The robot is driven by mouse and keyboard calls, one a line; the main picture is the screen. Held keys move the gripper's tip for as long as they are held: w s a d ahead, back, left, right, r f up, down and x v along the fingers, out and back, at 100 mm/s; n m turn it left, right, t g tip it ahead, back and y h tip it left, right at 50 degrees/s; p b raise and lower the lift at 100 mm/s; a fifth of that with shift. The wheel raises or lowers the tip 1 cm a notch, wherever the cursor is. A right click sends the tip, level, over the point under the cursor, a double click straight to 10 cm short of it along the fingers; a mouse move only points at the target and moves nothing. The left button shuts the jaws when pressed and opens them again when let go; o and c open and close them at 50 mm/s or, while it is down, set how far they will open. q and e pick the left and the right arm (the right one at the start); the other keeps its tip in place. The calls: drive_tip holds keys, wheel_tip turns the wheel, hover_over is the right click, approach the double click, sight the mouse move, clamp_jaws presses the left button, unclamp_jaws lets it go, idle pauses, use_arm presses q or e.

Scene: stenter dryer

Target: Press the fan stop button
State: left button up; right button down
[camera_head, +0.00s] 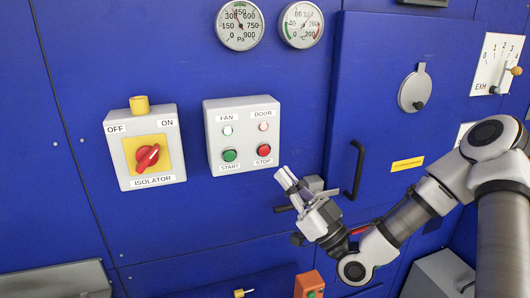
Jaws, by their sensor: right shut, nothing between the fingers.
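The fan control box (243,144) is a light grey panel on the blue wall. Its red button (264,150) sits at the lower right above the label STOP. Its green button (230,155) sits at the lower left above the label START. My right gripper (285,177) is shut and empty, with its fingertips pointing up and left. In the picture the tips lie just below and right of the red button, near the box's lower right corner. I cannot tell how far they are from the wall. My left gripper is not in view.
A yellow and red isolator switch (148,155) is left of the box. Two gauges (240,24) are above it. A door with a black handle (355,170) is on the right, partly behind my right arm. An orange box (308,285) is at the bottom.

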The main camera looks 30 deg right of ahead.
sight(264, 151)
drive_tip(key=shift+w+d+b, duration=0.3)
drive_tip(key=shift+w+b, duration=0.15)
drive_tip(key=shift+w, duration=0.95)
drive_tip(key=shift+w+d+b, duration=0.35)
drive_tip(key=shift+w+b, duration=0.1)
drive_tip(key=shift+w, duration=0.9)
drive_tip(key=shift+w+d+b, duration=0.3)
drive_tip(key=shift+w+b, duration=0.15)
drive_tip(key=shift+w, duration=0.95)
drive_tip(key=shift+w+f, duration=0.1)
drive_tip(key=shift+w+d+b, duration=0.1)
drive_tip(key=shift+w+b, duration=0.05)
drive_tip(key=shift+b, duration=0.15)
drive_tip(key=shift+w, duration=0.2)
drive_tip(key=shift+w+d+b, duration=0.15)
drive_tip(key=shift+w+b, duration=0.2)
drive_tip(key=shift+w, duration=0.1)
drive_tip(key=shift+s, duration=0.1)
drive_tip(key=shift+s+a, duration=0.25)
drive_tip(key=shift+s, duration=0.55)
drive_tip(key=shift+s, duration=0.1)
